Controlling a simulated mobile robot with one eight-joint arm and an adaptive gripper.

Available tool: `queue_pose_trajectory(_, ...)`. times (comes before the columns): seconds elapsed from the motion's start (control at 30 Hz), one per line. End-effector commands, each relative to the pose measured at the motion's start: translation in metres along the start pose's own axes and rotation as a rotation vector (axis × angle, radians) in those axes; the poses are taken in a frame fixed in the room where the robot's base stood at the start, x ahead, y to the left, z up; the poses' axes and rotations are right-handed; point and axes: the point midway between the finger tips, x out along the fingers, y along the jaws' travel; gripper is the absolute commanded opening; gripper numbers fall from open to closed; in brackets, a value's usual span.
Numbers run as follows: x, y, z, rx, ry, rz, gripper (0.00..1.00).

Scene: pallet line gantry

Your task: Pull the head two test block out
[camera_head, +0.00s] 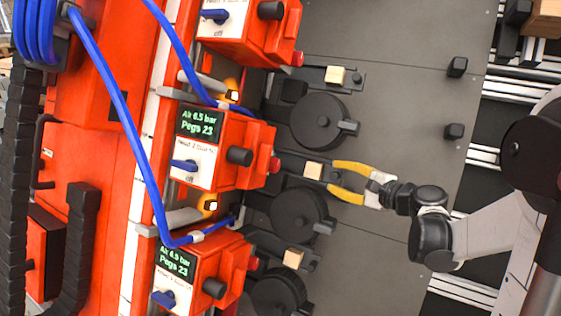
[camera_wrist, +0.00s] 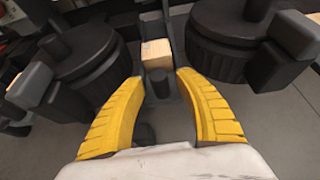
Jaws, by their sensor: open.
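The test block of the middle head is a small pale wooden block (camera_head: 313,170) on a dark holder beside the middle orange head (camera_head: 222,150). In the wrist view the wooden block (camera_wrist: 157,54) sits in a dark slot between two black round drums. A short dark post (camera_wrist: 160,84) stands in front of it. My gripper (camera_head: 333,181) has yellow fingers, spread open and pointing left at the block. In the wrist view its fingers (camera_wrist: 158,76) are apart and empty, just short of the block and to either side of the slot.
Similar wooden blocks sit at the upper head (camera_head: 336,75) and the lower head (camera_head: 293,258). Black drums (camera_head: 318,121) and (camera_head: 298,215) flank the middle block closely. Blue hoses (camera_head: 118,110) run along the orange heads. The grey plate (camera_head: 400,110) on the right is mostly clear.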

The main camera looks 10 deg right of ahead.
Motion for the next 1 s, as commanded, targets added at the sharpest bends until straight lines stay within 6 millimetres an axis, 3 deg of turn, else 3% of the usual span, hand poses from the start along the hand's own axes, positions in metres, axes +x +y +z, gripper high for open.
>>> queue_pose_trajectory(1.0,-0.083,-0.001,0.000,0.001,0.002,-0.001,0.40)
